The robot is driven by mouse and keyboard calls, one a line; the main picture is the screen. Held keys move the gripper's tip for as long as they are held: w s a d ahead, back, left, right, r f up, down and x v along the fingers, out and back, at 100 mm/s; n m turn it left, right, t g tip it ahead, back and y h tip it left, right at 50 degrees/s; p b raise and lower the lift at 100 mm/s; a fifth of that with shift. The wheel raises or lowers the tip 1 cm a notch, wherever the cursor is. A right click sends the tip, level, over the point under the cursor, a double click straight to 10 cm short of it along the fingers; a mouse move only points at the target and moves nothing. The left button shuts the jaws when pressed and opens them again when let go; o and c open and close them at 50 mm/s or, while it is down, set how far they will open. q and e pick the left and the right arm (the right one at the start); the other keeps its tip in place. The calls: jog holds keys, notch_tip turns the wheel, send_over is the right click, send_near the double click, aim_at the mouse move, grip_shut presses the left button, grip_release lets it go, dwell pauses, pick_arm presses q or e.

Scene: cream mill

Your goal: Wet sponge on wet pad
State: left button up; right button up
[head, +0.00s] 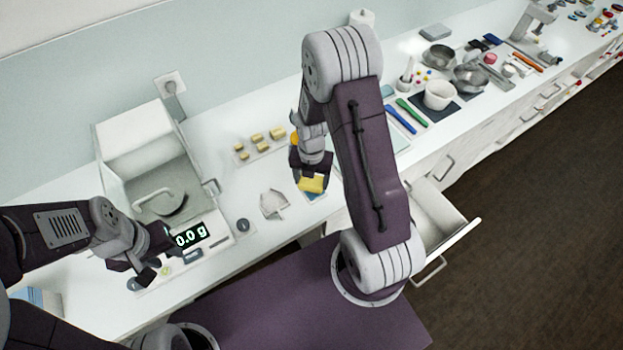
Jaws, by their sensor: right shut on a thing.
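A yellow sponge (312,184) is between the fingers of my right gripper (310,178), which is shut on it and points down. A small blue pad (316,197) lies on the white counter just below the sponge and is mostly hidden by it. I cannot tell whether the sponge touches the pad. My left gripper (134,272) is at the left, low over the counter's front edge beside the scale. Its fingers look apart and hold nothing that I can see.
A scale with display (189,236) reading 0.0 g stands by a clear-walled box (140,140). A board with several yellow blocks (257,139) lies behind the sponge. A grey scoop-like piece (273,204) lies left of the pad. An open drawer (440,215) juts out at right.

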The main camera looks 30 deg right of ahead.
aim_at(312, 181)
jog(key=shift+s, duration=0.15)
jog(key=shift+f+b, duration=0.35)
jog(key=shift+f, duration=0.15)
dwell(0.4)
dwell(0.9)
notch_tip(312, 181, up, 7)
jog(key=p, duration=0.6)
jog(key=shift+r+p, duration=0.1)
jog(key=shift+p, duration=0.2)
dwell(0.3)
